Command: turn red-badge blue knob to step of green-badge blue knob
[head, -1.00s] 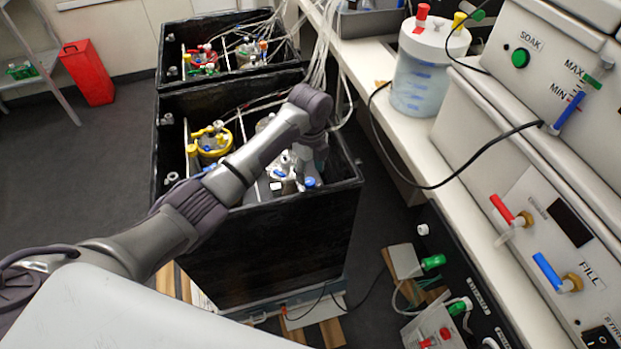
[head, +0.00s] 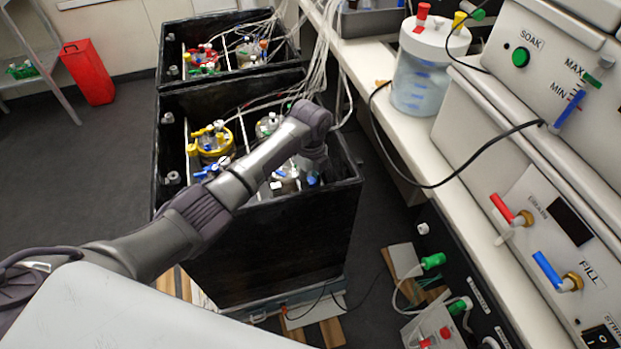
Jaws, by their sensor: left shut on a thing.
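My left arm reaches over the near black box (head: 275,250). My left gripper (head: 312,168) points down inside its right part, and the wrist hides most of the fingers. It is shut on a small blue knob (head: 313,180), of which only a little shows. Another blue knob (head: 206,170) shows left of my forearm, beside a yellow-lidded vessel (head: 212,146). The red and green badges are too small or hidden to tell, so I cannot tell which knob carries which. My right gripper is not in view.
A second black box (head: 228,22) with red- and green-fitted vessels stands behind. Pale tubes (head: 318,60) hang close behind my wrist. To the right is a white bench with a clear carboy (head: 420,80) and a panel with red and blue valve handles (head: 546,270).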

